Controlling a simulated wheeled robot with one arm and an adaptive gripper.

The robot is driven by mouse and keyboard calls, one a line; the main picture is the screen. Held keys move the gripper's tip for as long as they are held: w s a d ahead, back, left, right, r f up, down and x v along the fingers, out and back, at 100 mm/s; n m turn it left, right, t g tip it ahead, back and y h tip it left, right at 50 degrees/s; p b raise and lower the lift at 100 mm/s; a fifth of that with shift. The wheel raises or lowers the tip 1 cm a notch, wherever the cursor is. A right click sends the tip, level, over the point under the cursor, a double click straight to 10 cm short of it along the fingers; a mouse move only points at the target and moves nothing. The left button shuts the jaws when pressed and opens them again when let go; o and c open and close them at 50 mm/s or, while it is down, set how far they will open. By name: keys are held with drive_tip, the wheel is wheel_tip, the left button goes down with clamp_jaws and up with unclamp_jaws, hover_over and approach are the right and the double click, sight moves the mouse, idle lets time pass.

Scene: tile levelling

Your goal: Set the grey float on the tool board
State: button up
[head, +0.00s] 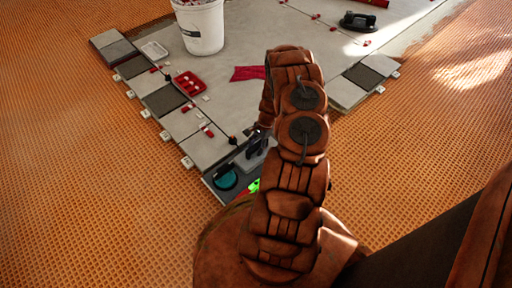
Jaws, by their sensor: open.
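The tool board (209,191) is a dark grey slab low in the middle of the head view, partly hidden behind my arm. A teal round tool (226,178) and a bright green item (253,185) lie on it. A light grey block, apparently the grey float (246,163), is at the board's far end, just below my gripper. My gripper (257,146) is open and points down there. My arm hides much of it, so I cannot tell whether it touches the float or whether the float rests flat on the board.
A white bucket (201,29) stands on the tiled area behind. A red tray (190,85) and several small red pieces lie on the left tiles. A magenta cloth (248,73) is behind my gripper. A black-handled tool (358,21) is at the back right. Orange matting (75,200) is clear.

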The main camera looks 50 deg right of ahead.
drive_tip(key=p+v, duration=0.3)
drive_tip(key=v, duration=0.9)
drive_tip(key=shift+p, duration=0.3)
drive_tip(key=a+r+n+g+h, duration=0.25)
drive_tip(key=a+r+n, duration=0.65)
drive_tip(key=a+r, duration=1.45)
drive_tip(key=s+a+r+n, duration=0.5)
drive_tip(key=s+a+r, duration=0.4)
drive_tip(key=r, duration=0.1)
drive_tip(key=s+a+r+n+h, duration=0.1)
drive_tip(key=s+a+n, duration=0.1)
drive_tip(key=s, duration=0.4)
drive_tip(key=s+a+r+n+g+h, duration=0.1)
drive_tip(key=s+a+r+n, duration=0.1)
drive_tip(key=s, duration=0.5)
drive_tip(key=shift+a+n, duration=0.7)
drive_tip(key=shift+a, duration=0.2)
